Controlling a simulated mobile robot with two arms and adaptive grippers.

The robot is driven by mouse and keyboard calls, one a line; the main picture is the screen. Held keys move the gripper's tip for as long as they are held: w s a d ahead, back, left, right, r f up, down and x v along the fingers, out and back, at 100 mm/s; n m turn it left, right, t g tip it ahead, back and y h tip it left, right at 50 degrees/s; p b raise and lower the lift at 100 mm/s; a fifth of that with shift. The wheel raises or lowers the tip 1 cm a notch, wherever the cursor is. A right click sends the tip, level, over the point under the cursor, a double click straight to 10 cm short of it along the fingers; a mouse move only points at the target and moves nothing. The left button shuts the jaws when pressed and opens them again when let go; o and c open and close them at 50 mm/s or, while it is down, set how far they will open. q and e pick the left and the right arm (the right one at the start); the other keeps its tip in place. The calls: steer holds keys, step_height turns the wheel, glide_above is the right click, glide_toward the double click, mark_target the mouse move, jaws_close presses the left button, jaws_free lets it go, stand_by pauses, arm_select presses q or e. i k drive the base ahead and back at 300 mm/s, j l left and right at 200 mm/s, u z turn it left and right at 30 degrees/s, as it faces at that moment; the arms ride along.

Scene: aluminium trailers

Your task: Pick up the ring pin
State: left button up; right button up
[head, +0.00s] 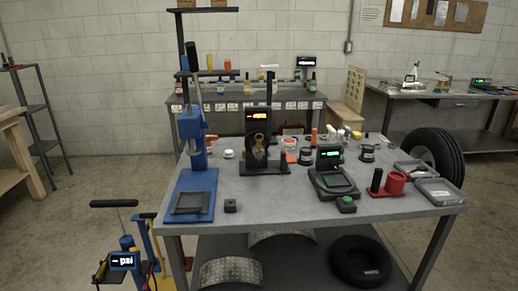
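I cannot pick out the ring pin with certainty; the small parts on the grey workbench (290,205) are too small to tell apart. A red base with a black upright cylinder (376,180) and a red cup (395,183) stands near the bench's right end. A small dark block (230,205) sits at the front, right of the blue press (193,150). Neither of my grippers shows in the head view.
A black stand with an orange display (258,116) and a scale with a green display (329,152) stand on the bench. Grey trays (440,192) lie at the right. A blue gauge unit (125,261) stands at the lower left. A tyre (435,152) is behind right.

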mark_target(258, 141)
steer(key=i+l+u, duration=0.15)
steer(key=l+u, duration=0.15)
steer(key=u, duration=0.2)
steer(key=i+l+u, duration=0.1)
steer(key=l+u, duration=0.25)
steer(key=u, duration=0.15)
steer(key=l+u, duration=0.35)
steer(key=u, duration=0.15)
